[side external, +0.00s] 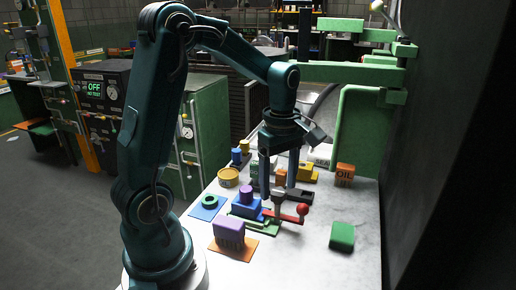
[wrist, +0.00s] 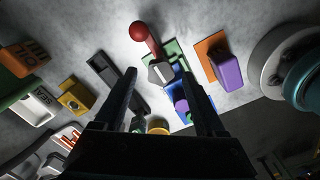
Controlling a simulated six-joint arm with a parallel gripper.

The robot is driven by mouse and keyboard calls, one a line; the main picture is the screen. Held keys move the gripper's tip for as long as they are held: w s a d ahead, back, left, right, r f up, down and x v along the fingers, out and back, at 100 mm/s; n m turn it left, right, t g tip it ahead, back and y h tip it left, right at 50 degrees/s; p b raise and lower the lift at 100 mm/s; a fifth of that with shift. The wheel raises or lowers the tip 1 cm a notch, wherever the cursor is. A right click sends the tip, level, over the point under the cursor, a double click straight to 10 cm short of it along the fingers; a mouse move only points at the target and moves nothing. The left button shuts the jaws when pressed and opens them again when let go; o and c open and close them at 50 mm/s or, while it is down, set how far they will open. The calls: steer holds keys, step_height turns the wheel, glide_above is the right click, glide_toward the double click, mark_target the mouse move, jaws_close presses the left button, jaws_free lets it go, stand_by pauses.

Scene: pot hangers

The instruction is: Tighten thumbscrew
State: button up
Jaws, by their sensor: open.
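My gripper (side external: 278,188) points down over the bench with its two fingers apart and nothing held between them; it also shows in the wrist view (wrist: 157,75). Near the fingertips stands a fixture with a green base (side external: 262,226), a grey upright piece (side external: 279,205) and a red lever with a red ball (side external: 303,209). The ball (wrist: 138,31) and grey piece (wrist: 160,73) show in the wrist view. Beside it is a blue block (side external: 246,207) with a purple cylinder (side external: 246,191) on top. I cannot tell which piece is the thumbscrew.
A purple block (side external: 229,233) on an orange mat (side external: 238,252) and a green block (side external: 342,236) lie in front.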

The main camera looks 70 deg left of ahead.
steer(key=shift+f, duration=0.55)
jaws_close()
steer(key=m, duration=0.4)
steer(key=shift+m, duration=0.3)
steer(key=m, duration=1)
steer(key=shift+m, duration=2.6)
